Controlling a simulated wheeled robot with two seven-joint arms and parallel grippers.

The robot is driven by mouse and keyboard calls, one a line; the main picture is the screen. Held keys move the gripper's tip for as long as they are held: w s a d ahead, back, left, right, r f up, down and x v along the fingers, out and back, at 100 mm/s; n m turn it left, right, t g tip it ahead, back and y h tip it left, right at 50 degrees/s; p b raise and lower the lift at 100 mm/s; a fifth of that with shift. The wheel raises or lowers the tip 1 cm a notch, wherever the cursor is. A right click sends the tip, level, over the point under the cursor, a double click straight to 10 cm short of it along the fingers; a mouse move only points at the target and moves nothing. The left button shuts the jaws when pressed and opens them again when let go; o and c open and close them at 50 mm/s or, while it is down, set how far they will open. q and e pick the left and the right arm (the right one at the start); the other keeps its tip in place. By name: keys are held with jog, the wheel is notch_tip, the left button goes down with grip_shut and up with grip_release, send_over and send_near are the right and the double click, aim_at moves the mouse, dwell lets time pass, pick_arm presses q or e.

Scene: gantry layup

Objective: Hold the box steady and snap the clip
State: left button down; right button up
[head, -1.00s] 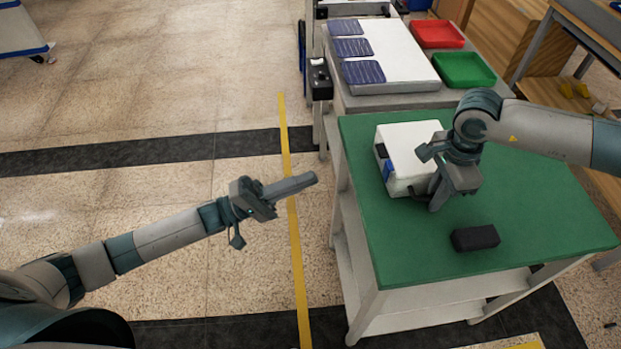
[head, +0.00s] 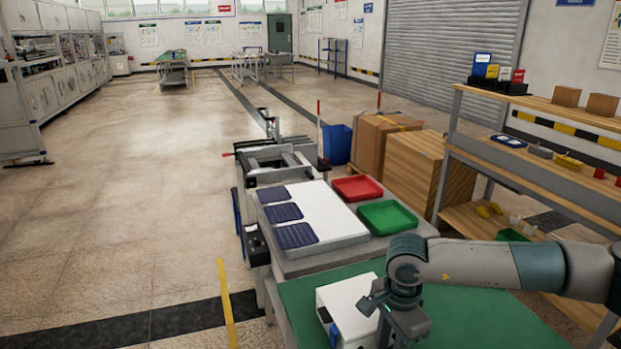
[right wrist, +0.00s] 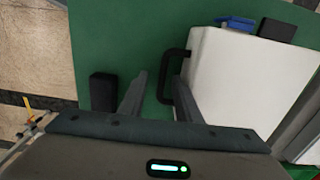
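The white box (head: 345,308) sits on the green table top (head: 465,320). In the right wrist view the box (right wrist: 245,80) fills the right side, with a black handle (right wrist: 167,78) on its near side. A blue part (right wrist: 238,23) and a black part (right wrist: 277,30) are at its upper edge; I cannot tell which is the clip. The blue part also shows on the box's left face in the head view (head: 334,334). My right gripper (right wrist: 160,80) has its fingers apart, beside the handle; the right finger overlaps it in view. My left gripper is out of view.
A black block (right wrist: 103,92) lies on the green top left of my right gripper. Behind the table, a grey stand holds a white panel (head: 330,215) with dark blue pads, a red tray (head: 357,188) and a green tray (head: 387,217). Wooden shelving (head: 540,160) stands right.

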notch_tip(320, 180, up, 10)
dwell(0.4)
